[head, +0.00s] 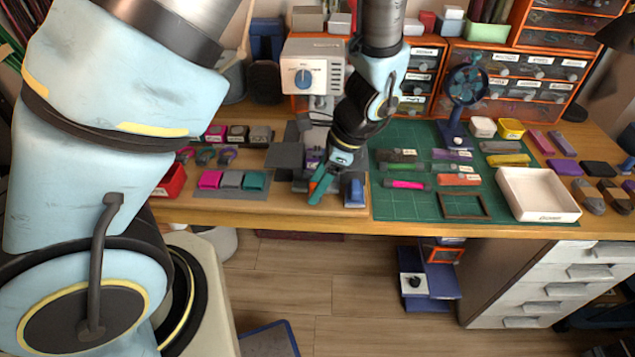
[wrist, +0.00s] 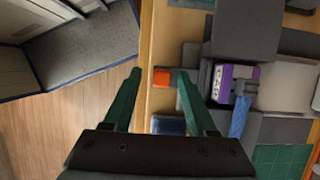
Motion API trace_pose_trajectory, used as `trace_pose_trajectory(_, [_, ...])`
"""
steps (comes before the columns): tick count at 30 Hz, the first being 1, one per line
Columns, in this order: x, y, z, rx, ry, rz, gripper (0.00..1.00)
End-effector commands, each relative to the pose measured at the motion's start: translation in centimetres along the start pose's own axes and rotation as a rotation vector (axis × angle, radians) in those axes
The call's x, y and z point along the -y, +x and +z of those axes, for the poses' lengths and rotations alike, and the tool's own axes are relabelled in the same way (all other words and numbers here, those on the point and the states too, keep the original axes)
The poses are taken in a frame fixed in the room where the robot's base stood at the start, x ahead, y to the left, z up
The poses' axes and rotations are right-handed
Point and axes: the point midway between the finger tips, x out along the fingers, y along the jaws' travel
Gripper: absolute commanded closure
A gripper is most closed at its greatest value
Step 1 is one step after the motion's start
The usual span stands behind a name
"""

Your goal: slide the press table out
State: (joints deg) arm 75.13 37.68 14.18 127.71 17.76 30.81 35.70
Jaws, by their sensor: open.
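The press (head: 305,72) is a white machine with a blue dial at the back of the workbench. Below it are dark grey parts that look like the press table (head: 284,156), partly hidden by my arm. My gripper (head: 318,187) has teal fingers and is open at the bench's front edge. In the wrist view (wrist: 155,78) a small orange-red block (wrist: 161,77) lies between the fingertips, beside a grey bar. I cannot tell whether the fingers touch anything.
A blue object (head: 354,190) stands just right of my gripper. Pink, grey and teal blocks (head: 231,180) lie to the left. A green mat (head: 395,205) with labelled pieces and a white tray (head: 538,195) are to the right. Open floor (head: 300,275) lies in front of the bench.

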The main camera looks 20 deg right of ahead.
Motion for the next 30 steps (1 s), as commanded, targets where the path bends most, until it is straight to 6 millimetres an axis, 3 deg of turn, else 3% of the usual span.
trace_pose_trajectory(5, [0.1, -1.3, -0.1, -0.003, 0.0, -0.003, 0.43])
trace_pose_trajectory(21, [0.1, -9.7, -0.1, -0.003, 0.0, -0.003, 0.43])
trace_pose_trajectory(30, [0.0, -10.8, 0.0, 0.0, 0.0, 0.0, 0.43])
